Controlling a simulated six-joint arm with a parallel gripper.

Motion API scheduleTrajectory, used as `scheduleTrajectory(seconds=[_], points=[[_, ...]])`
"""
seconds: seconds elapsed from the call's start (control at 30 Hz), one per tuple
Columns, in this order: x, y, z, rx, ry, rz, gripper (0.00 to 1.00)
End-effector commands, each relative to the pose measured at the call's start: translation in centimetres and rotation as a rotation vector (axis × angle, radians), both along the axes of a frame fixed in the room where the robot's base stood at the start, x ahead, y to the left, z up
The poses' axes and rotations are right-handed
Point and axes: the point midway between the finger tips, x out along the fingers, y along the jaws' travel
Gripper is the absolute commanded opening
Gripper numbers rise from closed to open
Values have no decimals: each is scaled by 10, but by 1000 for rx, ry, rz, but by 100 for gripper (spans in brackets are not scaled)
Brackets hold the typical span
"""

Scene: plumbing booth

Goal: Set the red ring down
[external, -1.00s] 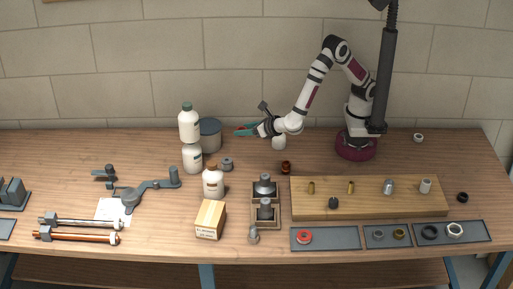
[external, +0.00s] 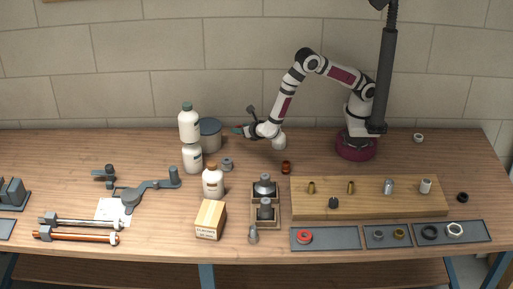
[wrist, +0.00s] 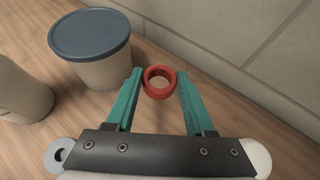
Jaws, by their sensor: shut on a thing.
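The red ring (wrist: 158,94) is between the tips of my gripper's teal fingers (wrist: 159,84) in the wrist view, with both fingers against its sides. Its opening faces the camera. My gripper (external: 237,130) is at the back of the bench in the external view, just right of the grey lidded tub, pointing left. The held ring cannot be made out there. Whether the ring touches the wooden bench (wrist: 190,60) or hangs a little above it, I cannot tell.
The grey tub (external: 209,135) stands close by, also near the left finger in the wrist view (wrist: 92,50). White bottles (external: 192,157) stand beside it. The wall (external: 150,90) is close behind. Another red ring (external: 304,236) lies in a front tray. Bare wood lies around the fingers.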

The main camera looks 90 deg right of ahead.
Motion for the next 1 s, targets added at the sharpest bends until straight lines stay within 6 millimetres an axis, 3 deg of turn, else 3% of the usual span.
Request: scheduleTrajectory(seconds=[0.3,0.67,0.7,0.87,1.0], points=[[0,0,-62,0,0,1,2],[0,0,-69,0,0,1,2],[0,0,-69,1,-1,0,57],[0,0,-69,1,-1,0,84],[0,0,-69,1,-1,0,84]])
